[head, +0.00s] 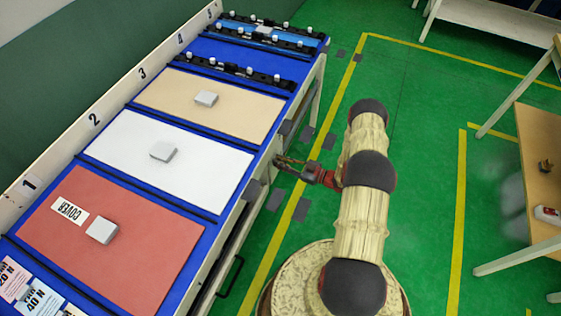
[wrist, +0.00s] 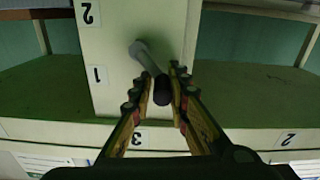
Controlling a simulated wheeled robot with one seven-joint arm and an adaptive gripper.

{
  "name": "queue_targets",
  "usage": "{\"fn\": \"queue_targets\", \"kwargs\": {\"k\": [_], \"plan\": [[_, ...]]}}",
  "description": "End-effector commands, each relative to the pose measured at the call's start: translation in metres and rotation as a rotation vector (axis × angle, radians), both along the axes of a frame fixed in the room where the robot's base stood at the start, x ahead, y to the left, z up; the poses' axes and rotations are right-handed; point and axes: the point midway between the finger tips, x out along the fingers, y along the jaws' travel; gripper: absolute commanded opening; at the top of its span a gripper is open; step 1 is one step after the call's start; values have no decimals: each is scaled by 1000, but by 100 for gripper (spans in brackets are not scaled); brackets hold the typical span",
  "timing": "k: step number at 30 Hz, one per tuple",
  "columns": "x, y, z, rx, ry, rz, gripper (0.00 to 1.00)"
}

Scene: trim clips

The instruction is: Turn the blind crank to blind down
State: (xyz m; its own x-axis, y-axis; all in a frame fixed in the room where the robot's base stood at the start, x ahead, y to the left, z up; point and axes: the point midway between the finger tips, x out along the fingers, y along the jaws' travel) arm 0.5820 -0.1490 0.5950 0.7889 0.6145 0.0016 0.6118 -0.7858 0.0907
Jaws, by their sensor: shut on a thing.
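The crank (wrist: 150,60) shows in the wrist view as a grey arm standing out from a pale panel, with a dark knob (wrist: 162,92) at its near end. The arm slants from its upper-left pivot down to the right. My gripper (wrist: 162,84) has its two fingers on either side of the knob and is shut on it. In the head view my gripper (head: 279,162) is at the front side of the long bench, below its top. The crank is too small to make out there. I cannot identify the blind in either view.
The pale panel (wrist: 112,35) carries number labels. The bench's blue top (head: 225,50) holds a red panel (head: 130,255), a white panel (head: 200,150) and a tan panel (head: 240,105). Green floor (head: 425,130) is clear to the right, before a wooden table (head: 540,140).

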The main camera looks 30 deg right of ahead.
Motion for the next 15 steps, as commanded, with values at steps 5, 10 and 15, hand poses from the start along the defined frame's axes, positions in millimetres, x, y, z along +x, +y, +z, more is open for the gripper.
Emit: {"fn": "queue_targets", "kwargs": {"k": [5, 10, 15], "plan": [[-2, 1, -4, 0, 8, -2, 0], [-2, 1, -4, 1, 8, -1, 23], [-1, 1, -3, 1, 6, 0, 32]]}}
